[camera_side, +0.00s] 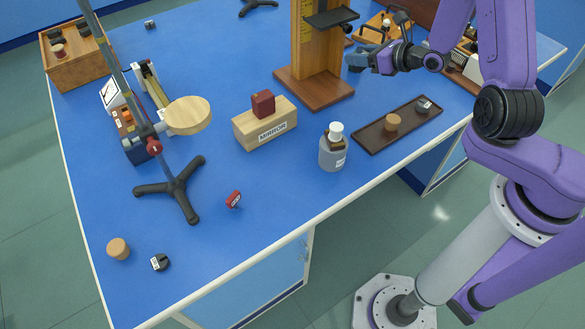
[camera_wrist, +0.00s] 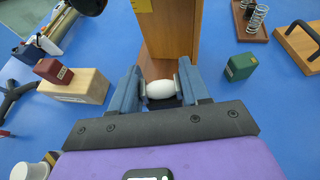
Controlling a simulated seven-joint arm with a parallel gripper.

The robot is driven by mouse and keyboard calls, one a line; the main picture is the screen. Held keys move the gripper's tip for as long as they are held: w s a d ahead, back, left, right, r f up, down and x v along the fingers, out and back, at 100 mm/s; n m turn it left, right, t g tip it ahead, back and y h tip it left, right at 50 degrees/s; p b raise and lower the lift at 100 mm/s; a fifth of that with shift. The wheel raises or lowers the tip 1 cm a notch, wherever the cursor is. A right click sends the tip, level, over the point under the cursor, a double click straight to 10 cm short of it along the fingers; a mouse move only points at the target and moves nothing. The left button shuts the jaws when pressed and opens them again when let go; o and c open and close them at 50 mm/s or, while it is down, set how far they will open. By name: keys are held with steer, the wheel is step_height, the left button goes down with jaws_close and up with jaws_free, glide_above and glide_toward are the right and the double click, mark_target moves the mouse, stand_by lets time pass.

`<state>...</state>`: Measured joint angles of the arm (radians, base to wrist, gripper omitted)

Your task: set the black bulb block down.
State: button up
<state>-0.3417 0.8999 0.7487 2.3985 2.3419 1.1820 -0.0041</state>
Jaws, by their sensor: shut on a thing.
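My gripper (camera_wrist: 161,88) is shut on the black bulb block (camera_wrist: 161,91), of which the wrist view shows the white oval bulb and a little dark body between the blue fingers. In the side view my gripper (camera_side: 360,61) is above the blue bench, beside the tall wooden stand (camera_side: 316,45) and its brown base. The held block is not clear there, and I cannot tell how high its underside is. In the wrist view the stand (camera_wrist: 170,30) rises just beyond the fingers.
A brown tray (camera_side: 366,133) carries a cork and a small dark block. A green block (camera_wrist: 240,66) is right of the fingers. The bench's front left has open space.

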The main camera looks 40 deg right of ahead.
steer(key=s+a+n+g+y, duration=0.1)
steer(key=s+a+n+y, duration=0.15)
steer(key=a, duration=0.95)
steer(key=s+a+n+y, duration=0.1)
steer(key=s+a, duration=0.3)
steer(key=a, duration=0.7)
steer(key=s+a+f+n+g+y, duration=0.3)
steer(key=s+a+f, duration=0.3)
steer(key=a, duration=0.2)
steer(key=shift+t, duration=0.3)
steer(key=shift+s+d+f, duration=0.1)
steer(key=shift+f, duration=3.3)
steer(key=shift+f, duration=0.15)
steer(key=o, duration=1)
steer(key=shift+o, duration=0.2)
